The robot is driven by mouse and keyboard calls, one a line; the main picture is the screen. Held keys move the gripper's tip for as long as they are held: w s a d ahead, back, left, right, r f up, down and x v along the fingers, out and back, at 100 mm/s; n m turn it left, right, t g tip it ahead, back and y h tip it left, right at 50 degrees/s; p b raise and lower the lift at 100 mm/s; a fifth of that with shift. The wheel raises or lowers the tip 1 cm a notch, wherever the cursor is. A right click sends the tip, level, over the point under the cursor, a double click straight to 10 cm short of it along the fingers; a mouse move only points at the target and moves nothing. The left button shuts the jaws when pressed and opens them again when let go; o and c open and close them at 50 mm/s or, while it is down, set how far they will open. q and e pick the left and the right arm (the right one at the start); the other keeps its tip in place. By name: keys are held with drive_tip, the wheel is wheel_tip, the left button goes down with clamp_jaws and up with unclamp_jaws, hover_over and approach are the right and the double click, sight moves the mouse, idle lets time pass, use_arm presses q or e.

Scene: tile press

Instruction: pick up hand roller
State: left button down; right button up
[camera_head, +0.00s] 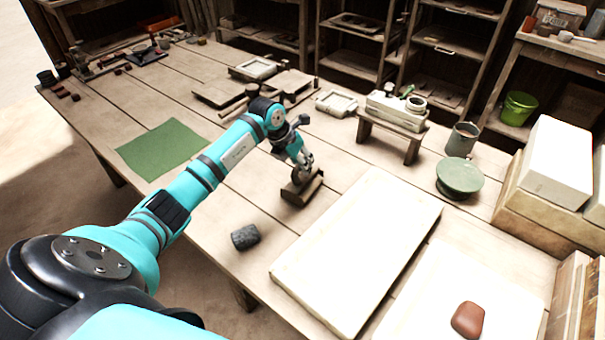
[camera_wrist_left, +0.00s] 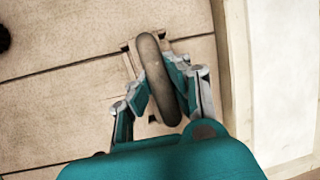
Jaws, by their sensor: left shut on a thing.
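The hand roller shows as a rounded brown piece (camera_wrist_left: 158,82) between my left fingers in the left wrist view. In the head view it is small and partly covered by my left gripper (camera_head: 303,166), which comes down on it from above. My left gripper (camera_wrist_left: 158,90) is shut on the roller, with a finger on each side of the brown piece. A brown wooden block-like part (camera_head: 302,190) shows directly below the fingers at the table. I cannot tell whether it belongs to the roller or is a rest under it. My right gripper is not in view.
The plank table (camera_head: 240,195) holds a green cloth (camera_head: 162,148), a dark grey lump (camera_head: 245,237), a large white slab (camera_head: 345,262) close to the right, a small wooden stand (camera_head: 389,137) and a green round lidded thing (camera_head: 460,177). Bare planks surround the gripper.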

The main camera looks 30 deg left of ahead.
use_arm(q)
drive_tip(key=shift+r, duration=0.15)
wheel_tip(320, 180, up, 10)
drive_tip(key=shift+f+b, duration=0.1)
drive_tip(key=shift+b, duration=0.45)
drive_tip(key=c, duration=2)
unclamp_jaws()
clamp_jaws()
